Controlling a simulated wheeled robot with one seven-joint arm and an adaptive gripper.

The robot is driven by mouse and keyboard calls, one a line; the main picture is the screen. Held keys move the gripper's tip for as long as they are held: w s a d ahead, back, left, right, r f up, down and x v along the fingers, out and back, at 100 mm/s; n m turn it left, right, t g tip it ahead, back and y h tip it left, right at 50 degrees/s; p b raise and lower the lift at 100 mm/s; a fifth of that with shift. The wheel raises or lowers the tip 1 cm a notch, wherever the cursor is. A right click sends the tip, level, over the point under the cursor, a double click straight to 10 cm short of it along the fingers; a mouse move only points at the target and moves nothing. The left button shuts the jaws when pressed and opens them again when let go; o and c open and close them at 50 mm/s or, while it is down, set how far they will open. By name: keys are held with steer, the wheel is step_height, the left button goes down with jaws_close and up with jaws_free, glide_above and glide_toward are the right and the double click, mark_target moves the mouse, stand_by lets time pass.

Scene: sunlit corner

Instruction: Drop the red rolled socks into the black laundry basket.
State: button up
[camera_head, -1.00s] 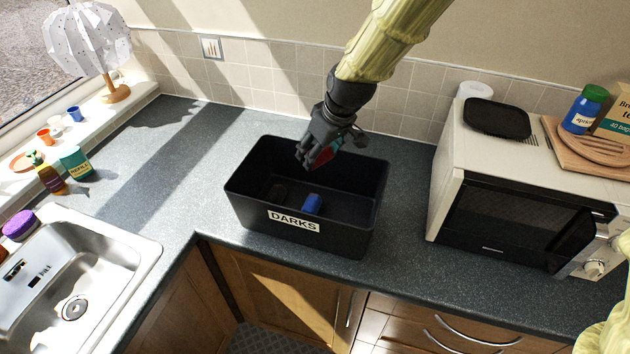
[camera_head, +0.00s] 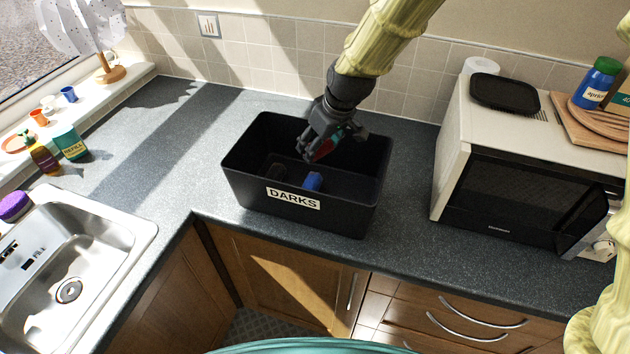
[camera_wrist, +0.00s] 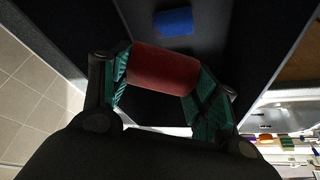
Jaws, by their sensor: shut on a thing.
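The red rolled socks (camera_wrist: 163,70) are between the green-padded fingers of my gripper (camera_wrist: 160,88) in the wrist view. In the head view my gripper (camera_head: 318,152) is inside the upper opening of the black laundry basket (camera_head: 240,186), and only a bit of red shows at its fingers. The basket stands on the counter with a label reading "DARKS" on its front. The held socks are above the basket floor.
A microwave (camera_head: 510,160) stands to the right of the basket. A metal sink (camera_head: 75,250) is at the lower left. The counter (camera_head: 165,140) left of the basket is clear.

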steer(key=o, duration=0.8)
steer(key=shift+o, duration=0.2)
steer(key=v, duration=1.2)
steer(key=shift+s, duration=0.1)
